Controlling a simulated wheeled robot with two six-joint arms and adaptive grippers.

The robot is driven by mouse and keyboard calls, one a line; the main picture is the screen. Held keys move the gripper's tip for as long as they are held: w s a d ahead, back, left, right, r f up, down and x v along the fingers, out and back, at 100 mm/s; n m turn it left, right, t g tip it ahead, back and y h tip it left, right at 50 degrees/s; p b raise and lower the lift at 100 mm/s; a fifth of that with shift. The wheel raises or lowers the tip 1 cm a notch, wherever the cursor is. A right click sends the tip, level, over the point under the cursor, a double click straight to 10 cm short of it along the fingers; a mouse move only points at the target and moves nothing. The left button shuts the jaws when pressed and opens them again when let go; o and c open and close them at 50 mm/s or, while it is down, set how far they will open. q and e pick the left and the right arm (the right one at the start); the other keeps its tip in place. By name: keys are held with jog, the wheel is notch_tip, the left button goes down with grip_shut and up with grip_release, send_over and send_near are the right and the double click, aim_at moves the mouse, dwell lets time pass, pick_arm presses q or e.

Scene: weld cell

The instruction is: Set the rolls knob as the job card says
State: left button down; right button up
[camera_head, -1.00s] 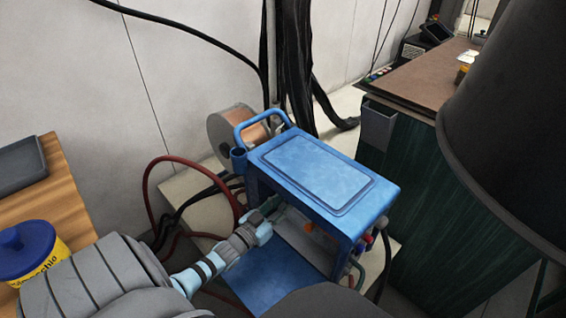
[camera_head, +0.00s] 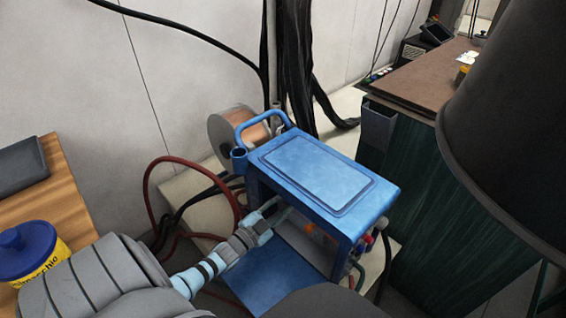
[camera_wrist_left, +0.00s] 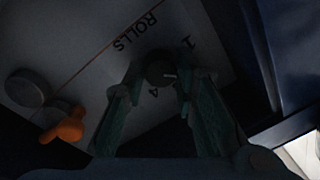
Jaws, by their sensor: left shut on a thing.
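The rolls knob (camera_wrist_left: 160,72) is small, dark and round with a pale pointer mark. It shows in the left wrist view beside the upside-down word ROLLS, with a 1 and what looks like a 4 around it. My left gripper (camera_wrist_left: 160,82) is shut on the knob, one finger on each side. In the head view my left gripper (camera_head: 272,212) reaches under the top of the blue welding machine (camera_head: 316,172), whose top hides most of the panel. I cannot read the exact knob setting. No job card can be made out. My right gripper is not in view.
An orange lever (camera_wrist_left: 66,126) and a grey round part (camera_wrist_left: 28,88) sit on the same panel. A copper wire spool (camera_head: 225,137) stands behind the machine. A red hose (camera_head: 150,185) loops at its left. A green cabinet (camera_head: 425,205) stands at the right.

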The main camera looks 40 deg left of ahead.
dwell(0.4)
pick_arm(q)
jog(key=c, duration=1.4)
grip_release()
jog(key=shift+c, duration=0.2)
jog(key=shift+o, duration=0.7)
jog(key=shift+a, duration=0.1)
jog(key=s, duration=1.2)
jog(key=shift+f, duration=0.4)
